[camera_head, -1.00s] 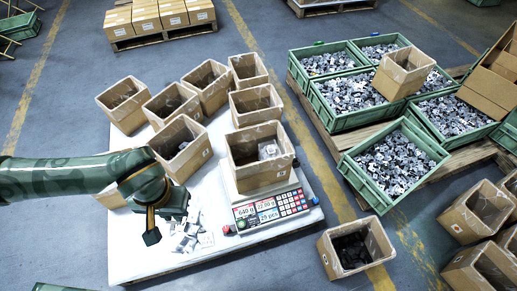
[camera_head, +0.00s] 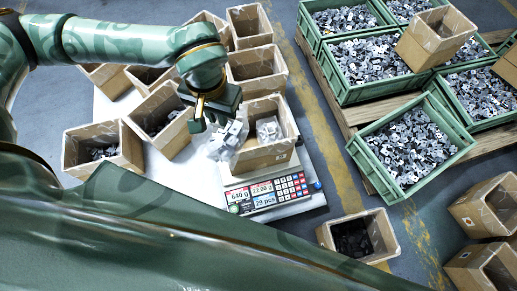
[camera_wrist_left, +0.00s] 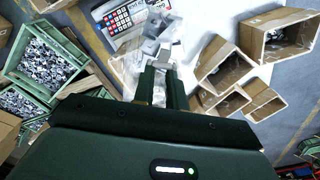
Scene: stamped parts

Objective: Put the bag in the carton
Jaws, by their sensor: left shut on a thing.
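A clear bag of grey stamped parts (camera_head: 228,141) hangs from my left gripper (camera_head: 210,122), which is shut on it. The bag also shows in the left wrist view (camera_wrist_left: 158,48), between and beyond the fingers (camera_wrist_left: 160,86). An open cardboard carton (camera_head: 264,157) stands on the counting scale. The held bag is at the carton's left side and overlaps its left rim in the head view; whether they touch I cannot tell. Another clear bag of parts (camera_head: 268,129) is inside the carton. My right gripper is not in view.
The scale (camera_head: 266,192) reads 640 g and 29 pcs. Several open cartons stand left and behind, including one with grey parts (camera_head: 82,161). Green crates of parts (camera_head: 452,163) are at right. A carton with dark contents (camera_head: 382,258) is on the floor. My green arm fills the foreground.

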